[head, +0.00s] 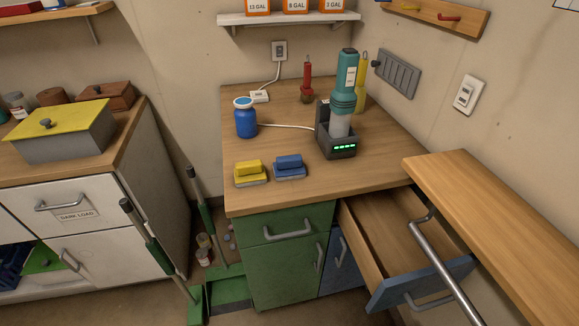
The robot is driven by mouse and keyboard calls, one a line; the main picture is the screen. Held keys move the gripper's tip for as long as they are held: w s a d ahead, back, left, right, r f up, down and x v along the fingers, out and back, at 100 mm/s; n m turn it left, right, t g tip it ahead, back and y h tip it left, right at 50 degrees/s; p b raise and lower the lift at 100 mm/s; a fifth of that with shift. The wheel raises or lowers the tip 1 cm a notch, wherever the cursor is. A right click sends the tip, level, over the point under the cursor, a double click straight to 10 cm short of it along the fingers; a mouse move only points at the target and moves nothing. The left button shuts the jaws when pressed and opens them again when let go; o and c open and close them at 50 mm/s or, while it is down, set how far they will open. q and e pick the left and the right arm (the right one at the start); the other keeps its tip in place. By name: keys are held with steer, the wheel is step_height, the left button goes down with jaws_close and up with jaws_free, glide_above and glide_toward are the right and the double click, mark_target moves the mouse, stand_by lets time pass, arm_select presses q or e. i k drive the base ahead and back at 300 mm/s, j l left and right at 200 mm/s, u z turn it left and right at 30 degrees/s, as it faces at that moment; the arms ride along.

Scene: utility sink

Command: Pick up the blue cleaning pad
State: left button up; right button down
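The blue cleaning pad (289,166) lies on the wooden counter (270,196), near its front edge. It has a blue block-shaped grip on top of a flat grey-blue base. A matching yellow pad (251,173) lies just to its left, with a narrow gap between them. Nothing covers the blue pad from above. Neither of my grippers is in the head view, so I cannot see where they are or whether they hold anything.
A blue bottle (245,118) stands behind the pads. A teal flashlight-like device (344,88) stands in a black charger (337,146) to their right. Below, an empty drawer (395,235) is pulled out.

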mark_target(287, 168)
steer(key=i+j+z, duration=0.2)
steer(key=z, duration=0.25)
steer(key=i+j+z, duration=0.15)
steer(key=j+z, duration=0.25)
steer(key=l, duration=0.1)
